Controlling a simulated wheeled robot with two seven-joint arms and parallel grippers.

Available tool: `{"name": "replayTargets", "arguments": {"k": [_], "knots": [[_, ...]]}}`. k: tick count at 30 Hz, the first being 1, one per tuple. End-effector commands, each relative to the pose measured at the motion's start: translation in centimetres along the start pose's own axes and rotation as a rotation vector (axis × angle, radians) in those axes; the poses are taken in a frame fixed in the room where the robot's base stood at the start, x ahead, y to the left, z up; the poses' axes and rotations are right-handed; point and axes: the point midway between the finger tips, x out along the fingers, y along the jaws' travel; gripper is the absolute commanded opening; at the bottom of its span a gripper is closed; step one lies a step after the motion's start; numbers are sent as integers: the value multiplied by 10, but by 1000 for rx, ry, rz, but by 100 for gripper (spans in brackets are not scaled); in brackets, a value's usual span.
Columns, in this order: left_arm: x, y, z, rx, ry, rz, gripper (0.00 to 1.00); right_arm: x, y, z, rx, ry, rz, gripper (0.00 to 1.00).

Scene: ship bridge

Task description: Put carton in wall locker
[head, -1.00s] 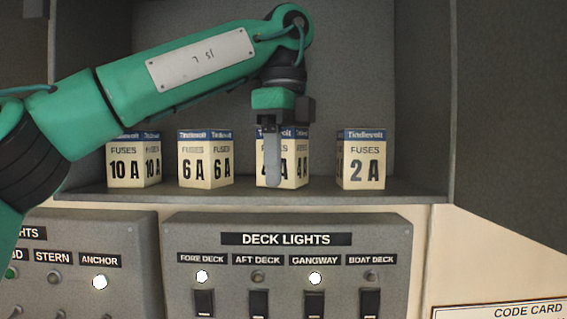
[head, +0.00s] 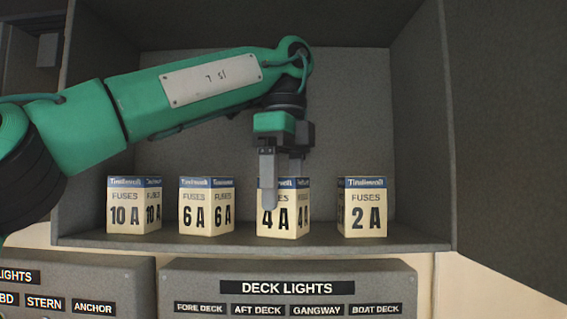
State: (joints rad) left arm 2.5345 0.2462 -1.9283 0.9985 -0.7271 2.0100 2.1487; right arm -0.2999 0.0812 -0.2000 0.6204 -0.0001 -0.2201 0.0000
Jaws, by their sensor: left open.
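The open wall locker (head: 420,240) is a grey box with several fuse cartons in a row on its floor. The cartons are cream with blue tops: 10 A (head: 125,212), 6 A (head: 195,212), 4 A (head: 287,226) and 2 A (head: 365,212). All stand upright. My left gripper (head: 283,200) points down at the 4 A carton, its fingers apart. The near finger hides part of that carton's front and top. The fingers are free of the other cartons. I cannot tell whether they touch the 4 A carton. My right gripper is not in view.
Below the locker are grey switch panels, one labelled DECK LIGHTS (head: 287,288). The locker's side wall (head: 420,130) and a large dark panel (head: 510,130) stand at the right. There are gaps between the cartons, and free space above them.

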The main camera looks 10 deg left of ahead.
Motion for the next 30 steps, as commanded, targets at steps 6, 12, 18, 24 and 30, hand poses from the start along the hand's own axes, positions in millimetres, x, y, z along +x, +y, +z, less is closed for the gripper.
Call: {"name": "replayTargets", "arguments": {"k": [6,12,18,24,30], "knots": [[-18,0,0,-3,-3,-4,76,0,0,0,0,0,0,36],[-27,0,-1,-3,-4,5,76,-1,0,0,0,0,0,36],[-36,0,0,-2,-2,0,76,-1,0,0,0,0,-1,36],[-41,1,0,-1,0,-5,76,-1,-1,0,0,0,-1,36],[-41,1,0,0,1,-6,76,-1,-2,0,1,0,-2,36]]}}
